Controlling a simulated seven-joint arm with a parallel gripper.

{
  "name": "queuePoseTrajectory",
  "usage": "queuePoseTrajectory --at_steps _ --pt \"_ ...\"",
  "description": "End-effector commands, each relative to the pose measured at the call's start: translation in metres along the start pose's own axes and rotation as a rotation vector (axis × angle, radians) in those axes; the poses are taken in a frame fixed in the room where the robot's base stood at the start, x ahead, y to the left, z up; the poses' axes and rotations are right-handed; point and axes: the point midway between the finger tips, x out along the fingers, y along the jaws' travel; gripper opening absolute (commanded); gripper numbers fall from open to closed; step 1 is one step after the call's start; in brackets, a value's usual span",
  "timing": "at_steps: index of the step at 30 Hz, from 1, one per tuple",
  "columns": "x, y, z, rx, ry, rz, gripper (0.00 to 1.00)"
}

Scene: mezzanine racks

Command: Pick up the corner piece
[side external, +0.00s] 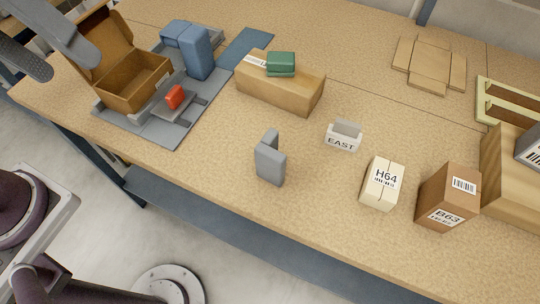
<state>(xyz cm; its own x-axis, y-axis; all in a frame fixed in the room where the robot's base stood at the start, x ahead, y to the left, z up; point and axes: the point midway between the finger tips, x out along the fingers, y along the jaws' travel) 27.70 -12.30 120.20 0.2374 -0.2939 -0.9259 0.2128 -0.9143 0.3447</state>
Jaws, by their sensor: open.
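A grey piece (270,164), which I take to be the corner piece, stands upright near the front edge of the table, around the middle of the side external view. It has two upright walls meeting at an angle, and nothing covers it. My gripper (66,66) shows at the upper left, only partly in frame, with two grey finger shapes apart and nothing seen between them. It is well to the left of the grey piece and does not touch it.
A cardboard box (255,87) with a green item (281,63) lies behind the piece. An EAST holder (343,144), H64 box (376,192) and B63 box (447,201) stand to the right. An open carton (128,92) and grey tray (137,128) are left. Table around the piece is clear.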

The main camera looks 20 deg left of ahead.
Motion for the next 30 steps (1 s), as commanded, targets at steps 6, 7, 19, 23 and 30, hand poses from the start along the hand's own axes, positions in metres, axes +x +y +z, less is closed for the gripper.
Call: queuePoseTrajectory --at_steps 6,7,19,23,30 --pt "0.03 0.088 -0.015 -0.509 -0.409 0.215 0.76" --pt "0.034 0.099 -0.019 -0.586 -0.466 0.236 0.76" --pt "0.163 0.139 -0.067 -1.299 -0.947 0.327 0.76" --pt "0.23 0.114 -0.056 -1.294 -0.943 0.331 0.76" --pt "0.31 0.085 -0.044 -1.284 -0.936 0.341 0.76"
